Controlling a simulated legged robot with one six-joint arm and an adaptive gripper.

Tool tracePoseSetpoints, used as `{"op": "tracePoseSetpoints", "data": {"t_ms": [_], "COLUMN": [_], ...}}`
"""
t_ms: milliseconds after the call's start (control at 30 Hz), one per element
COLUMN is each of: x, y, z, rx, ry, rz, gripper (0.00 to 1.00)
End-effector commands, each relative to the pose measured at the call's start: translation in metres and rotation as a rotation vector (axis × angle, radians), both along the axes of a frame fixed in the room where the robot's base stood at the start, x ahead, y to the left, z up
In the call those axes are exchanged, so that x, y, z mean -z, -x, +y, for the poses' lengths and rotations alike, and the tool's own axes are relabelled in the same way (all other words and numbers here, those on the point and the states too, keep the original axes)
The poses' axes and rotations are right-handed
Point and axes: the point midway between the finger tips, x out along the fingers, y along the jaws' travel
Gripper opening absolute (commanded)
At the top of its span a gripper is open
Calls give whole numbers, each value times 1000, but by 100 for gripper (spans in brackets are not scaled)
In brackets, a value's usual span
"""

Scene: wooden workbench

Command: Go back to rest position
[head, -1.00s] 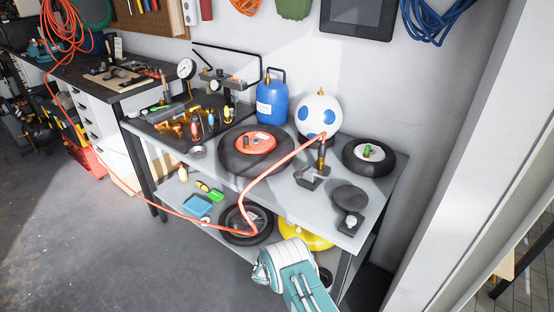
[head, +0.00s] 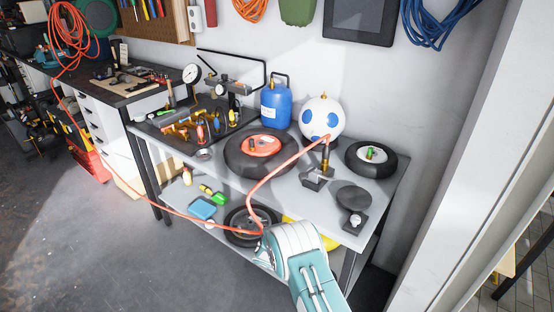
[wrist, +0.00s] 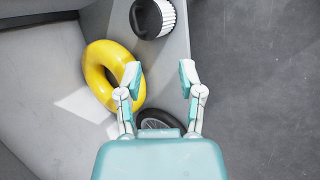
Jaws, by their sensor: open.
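My gripper (wrist: 160,80) shows in the wrist view with its two fingers spread apart and nothing between them. It is above the bench's lower shelf edge and the grey floor. In the head view only my white and teal arm shows, at the bottom centre in front of the bench; the fingers are hidden there. In the wrist view a yellow ring (wrist: 97,62) lies on the lower shelf left of the fingers, partly behind the left finger. A dark wheel (wrist: 152,120) shows partly between the finger bases.
The workbench (head: 285,205) holds a large tire (head: 240,165), a blue canister (head: 276,105), a white ball with blue spots (head: 322,118) and a small wheel (head: 371,159). An orange hose (head: 275,175) runs over the front edge. The floor (head: 100,250) at front left is clear.

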Motion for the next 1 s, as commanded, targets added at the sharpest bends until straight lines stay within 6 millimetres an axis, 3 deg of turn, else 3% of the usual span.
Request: {"op": "tracePoseSetpoints", "data": {"t_ms": [233, 467, 767, 1000], "x": [-94, -192, -306, -380], "y": [-12, -4, 35, 83], "z": [-11, -29, -51, -69], "rx": [87, 181, 291, 366], "ry": [-63, -141, -248, -344], "rz": [-51, -102, -170, -228], "gripper": [49, 49, 49, 49]}}
